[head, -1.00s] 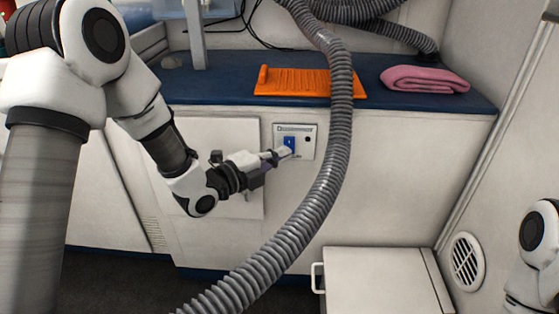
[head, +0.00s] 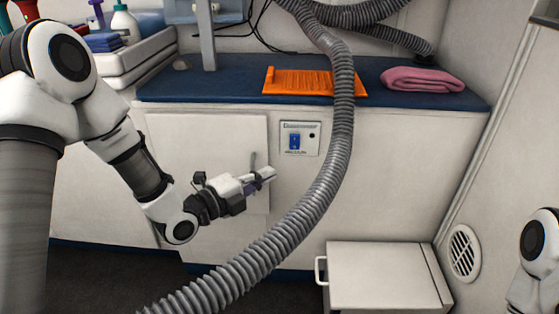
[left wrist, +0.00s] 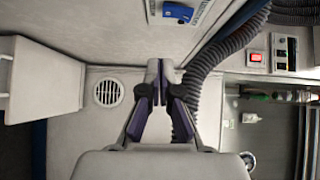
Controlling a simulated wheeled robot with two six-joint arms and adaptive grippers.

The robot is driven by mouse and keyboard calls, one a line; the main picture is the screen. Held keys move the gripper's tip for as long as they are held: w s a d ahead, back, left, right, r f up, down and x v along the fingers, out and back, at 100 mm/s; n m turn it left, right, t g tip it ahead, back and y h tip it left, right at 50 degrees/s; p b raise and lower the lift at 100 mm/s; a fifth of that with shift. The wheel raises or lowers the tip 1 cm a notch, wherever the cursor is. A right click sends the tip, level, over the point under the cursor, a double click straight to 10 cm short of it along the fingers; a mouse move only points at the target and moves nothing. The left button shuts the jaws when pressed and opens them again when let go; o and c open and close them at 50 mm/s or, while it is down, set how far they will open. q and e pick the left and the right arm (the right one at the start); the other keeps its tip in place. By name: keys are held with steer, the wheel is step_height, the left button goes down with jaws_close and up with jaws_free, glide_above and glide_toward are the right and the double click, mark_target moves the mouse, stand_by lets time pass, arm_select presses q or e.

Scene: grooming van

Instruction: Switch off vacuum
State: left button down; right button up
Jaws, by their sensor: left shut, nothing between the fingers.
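The vacuum switch panel (head: 312,139) is a small pale plate on the white cabinet front, with a blue rocker switch (head: 294,142) and a small dark round spot to its right. The blue rocker also shows at the top of the left wrist view (left wrist: 178,11). I cannot tell which way the rocker is tipped. My left gripper (head: 268,173) is shut and empty, below and to the left of the panel and apart from it. Its closed fingers show in the left wrist view (left wrist: 158,68). My right gripper is out of view.
A grey ribbed hose (head: 325,180) hangs just right of the panel. An orange mat (head: 300,80) and a pink towel (head: 422,79) lie on the blue counter. A white box (head: 380,275) stands on the floor. The left wrist view shows a red switch (left wrist: 255,57) on another panel.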

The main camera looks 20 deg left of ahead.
arm_select(q)
steer(key=v, duration=0.4)
steer(key=shift+d+f+p, duration=0.1)
steer(key=shift+f+p, duration=0.05)
steer(key=shift+p, duration=0.25)
steer(key=s+d+f+n+g+y, duration=0.1)
steer(key=s+f+n+g, duration=0.3)
steer(key=f, duration=0.6)
steer(key=s+d+f+g+y, duration=0.2)
steer(key=s+f, duration=0.4)
steer(key=f, duration=0.3)
steer(key=s+d+f+n+g+y, duration=0.15)
steer(key=s+f+g, duration=0.3)
steer(key=f, duration=0.55)
steer(key=s+a+f+n+g+y, duration=0.2)
steer(key=s+a+f+n+g, duration=0.1)
steer(key=s+n, duration=0.5)
steer(key=s+a+f+n+g+y, duration=0.25)
steer(key=s+n, duration=0.35)
steer(key=n, duration=0.5)
step_height(320, 180, up, 38)
steer(key=p, duration=3.7)
steer(key=shift+w+a+f, duration=0.15)
steer(key=shift+a+f, duration=0.1)
